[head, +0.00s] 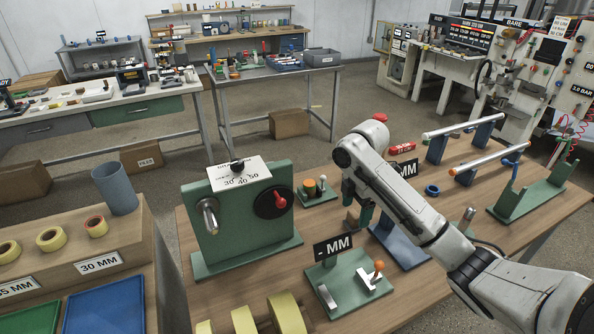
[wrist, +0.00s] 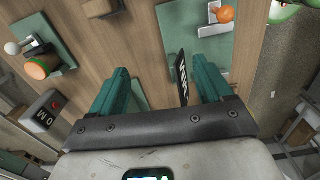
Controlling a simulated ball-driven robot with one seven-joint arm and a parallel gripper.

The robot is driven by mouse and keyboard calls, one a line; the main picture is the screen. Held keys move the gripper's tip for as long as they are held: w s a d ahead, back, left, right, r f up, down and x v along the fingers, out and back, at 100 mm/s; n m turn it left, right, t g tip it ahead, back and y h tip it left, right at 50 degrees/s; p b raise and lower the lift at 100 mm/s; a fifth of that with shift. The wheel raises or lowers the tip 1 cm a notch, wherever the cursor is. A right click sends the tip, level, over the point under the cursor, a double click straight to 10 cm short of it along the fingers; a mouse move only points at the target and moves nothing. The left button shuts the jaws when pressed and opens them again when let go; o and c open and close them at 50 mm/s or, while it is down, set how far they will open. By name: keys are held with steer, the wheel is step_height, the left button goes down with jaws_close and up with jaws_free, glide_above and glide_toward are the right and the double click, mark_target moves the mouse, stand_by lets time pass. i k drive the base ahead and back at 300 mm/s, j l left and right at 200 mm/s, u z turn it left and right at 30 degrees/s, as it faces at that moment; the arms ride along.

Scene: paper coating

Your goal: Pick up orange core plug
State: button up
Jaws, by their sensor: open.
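A short orange-faced cylinder (head: 310,187), likely the orange core plug, stands on a small green plate (head: 316,198) beside a white-knobbed part. In the wrist view the orange-faced cylinder (wrist: 40,67) shows at the upper left, with a green edge, outside the jaws. My gripper (head: 358,212) is low over the table, to the right of that plate. In the wrist view my gripper (wrist: 158,78) has its teal fingers spread, with bare wood and a dark upright sign edge seen between them. It touches no plug that I can see.
A green stand with a dial (head: 235,215) rises left of the small plate. A green fixture with an orange knob (head: 379,265) and an MM sign (head: 333,246) stand in front. A blue bracket (head: 400,248) lies near my arm. Yellow rolls (head: 287,312) sit at the front edge.

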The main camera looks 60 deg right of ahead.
mark_target(308, 184)
steer(key=i+l, duration=0.7)
steer(key=i, duration=0.1)
